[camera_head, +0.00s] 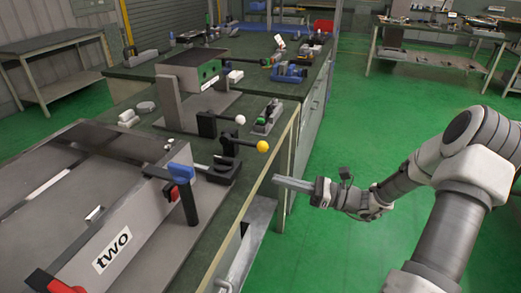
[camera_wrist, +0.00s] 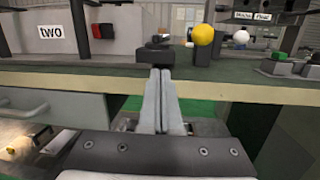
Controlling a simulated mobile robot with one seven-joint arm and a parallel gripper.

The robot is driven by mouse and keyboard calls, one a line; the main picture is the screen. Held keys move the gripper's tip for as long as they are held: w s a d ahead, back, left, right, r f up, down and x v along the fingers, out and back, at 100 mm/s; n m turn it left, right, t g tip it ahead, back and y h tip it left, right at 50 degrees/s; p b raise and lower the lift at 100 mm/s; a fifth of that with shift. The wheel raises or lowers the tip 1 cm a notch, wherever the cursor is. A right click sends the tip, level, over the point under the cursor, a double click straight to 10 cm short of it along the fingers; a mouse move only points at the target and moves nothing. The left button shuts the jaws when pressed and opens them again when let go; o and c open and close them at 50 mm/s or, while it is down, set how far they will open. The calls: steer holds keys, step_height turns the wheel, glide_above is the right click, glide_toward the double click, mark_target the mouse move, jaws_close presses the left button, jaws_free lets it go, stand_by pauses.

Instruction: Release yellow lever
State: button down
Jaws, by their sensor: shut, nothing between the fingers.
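The yellow lever is a black arm with a yellow ball (camera_head: 262,146) on its end, on a black mount near the bench's front edge in the head view. In the wrist view the yellow ball (camera_wrist: 204,35) is ahead of my gripper and a little to its right. My gripper (camera_head: 277,181) is shut and empty, its fingers side by side, just off the bench edge and below the ball. Its fingers also show in the wrist view (camera_wrist: 161,72). A gap is visible between the gripper and the ball.
A white-ball lever (camera_head: 240,119) stands just behind the yellow one. A box labelled "two" (camera_head: 112,250) with a blue-handled clamp (camera_head: 181,172) is to the left. Green floor lies clear to the right.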

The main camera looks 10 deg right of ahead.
mark_target(248, 144)
steer(key=w+d+m+t, duration=0.1)
steer(key=d, duration=0.1)
steer(key=w+d+m+t, duration=0.1)
steer(key=w+m+t, duration=0.1)
steer(key=shift+d+r+h, duration=0.15)
steer(key=shift+d+h, duration=0.15)
steer(key=shift+d, duration=0.1)
steer(key=b+x, duration=0.1)
steer(key=x, duration=0.9)
steer(key=shift+r, duration=0.1)
